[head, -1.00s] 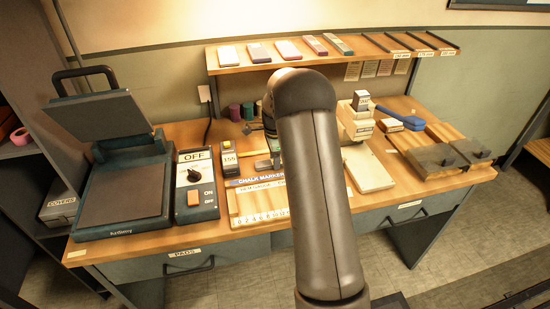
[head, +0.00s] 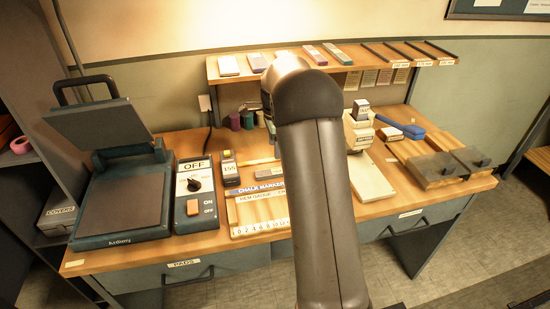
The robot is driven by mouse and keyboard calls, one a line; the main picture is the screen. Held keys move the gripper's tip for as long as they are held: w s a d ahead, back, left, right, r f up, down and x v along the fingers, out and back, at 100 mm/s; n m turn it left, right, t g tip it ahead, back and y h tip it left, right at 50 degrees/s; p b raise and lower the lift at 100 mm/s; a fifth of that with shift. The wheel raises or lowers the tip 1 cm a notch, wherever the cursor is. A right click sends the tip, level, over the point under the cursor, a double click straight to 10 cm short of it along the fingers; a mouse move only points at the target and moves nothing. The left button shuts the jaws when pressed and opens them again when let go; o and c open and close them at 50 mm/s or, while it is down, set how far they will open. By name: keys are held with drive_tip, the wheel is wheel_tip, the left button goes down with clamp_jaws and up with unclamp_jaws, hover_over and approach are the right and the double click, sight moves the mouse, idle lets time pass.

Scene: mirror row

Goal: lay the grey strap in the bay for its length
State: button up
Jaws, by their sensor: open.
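I cannot pick out the grey strap for certain; my arm covers the middle of the bench and part of the shelf. The bays (head: 408,52) are slots between thin black dividers at the right end of the raised shelf, with small length labels on the front edge. The bays look empty. My gripper (head: 270,128) is mostly hidden behind my arm, and only a sliver shows left of it, over the back of the bench. It is open, and I see nothing held.
A heat press (head: 122,180) and a switch box (head: 195,195) stand on the left. A ruled hem gauge (head: 255,212) lies front centre. A pale board (head: 370,178), wooden blocks (head: 435,170) and a blue item (head: 402,118) are on the right. Flat packs (head: 228,66) lie on the shelf.

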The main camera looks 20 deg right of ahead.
drive_tip(key=s+a+r+n, duration=0.5)
drive_tip(key=s+a+r, duration=0.1)
drive_tip(key=s, duration=0.2)
drive_tip(key=s+a+n, duration=0.5)
drive_tip(key=s+n, duration=0.1)
drive_tip(key=s, duration=0.4)
drive_tip(key=s+a+n, duration=0.4)
drive_tip(key=s+n, duration=0.1)
drive_tip(key=s, duration=0.5)
drive_tip(key=shift+s+a+f+n, duration=0.2)
drive_tip(key=shift+a+f+n, duration=0.2)
drive_tip(key=shift+o, duration=0.5)
drive_tip(key=s+a+f+n, duration=0.1)
drive_tip(key=s+f+n, duration=0.1)
drive_tip(key=s, duration=0.5)
drive_tip(key=shift+f+n, duration=0.35)
drive_tip(key=shift+n, duration=0.55)
drive_tip(key=shift+w, duration=0.1)
